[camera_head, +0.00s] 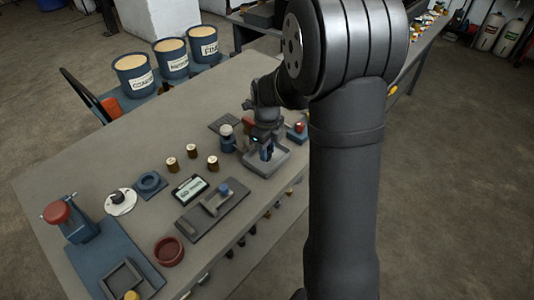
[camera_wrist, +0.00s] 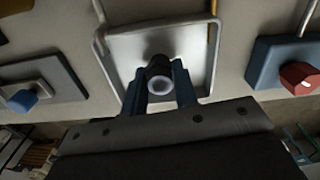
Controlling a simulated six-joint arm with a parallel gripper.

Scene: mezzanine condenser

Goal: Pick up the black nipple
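The black nipple (camera_wrist: 160,72) is a short dark cylinder with a pale round end facing the wrist camera. It is between the two blue fingers of my gripper (camera_wrist: 160,84), which press close on both its sides. In the head view my gripper (camera_head: 265,152) points down over a shallow grey tray (camera_head: 282,166). The tray (camera_wrist: 120,52) also lies behind the nipple in the wrist view. In the head view the fingers and wrist mostly hide the nipple. I cannot tell whether it touches the tray.
A blue block with a red knob (camera_wrist: 298,76) stands right of the tray. A white-topped blue fitting (camera_head: 227,138) stands close on its left. Several brown cylinders (camera_head: 192,151), a dark plate with a blue knob (camera_head: 232,200) and a red bowl (camera_head: 169,251) are further left.

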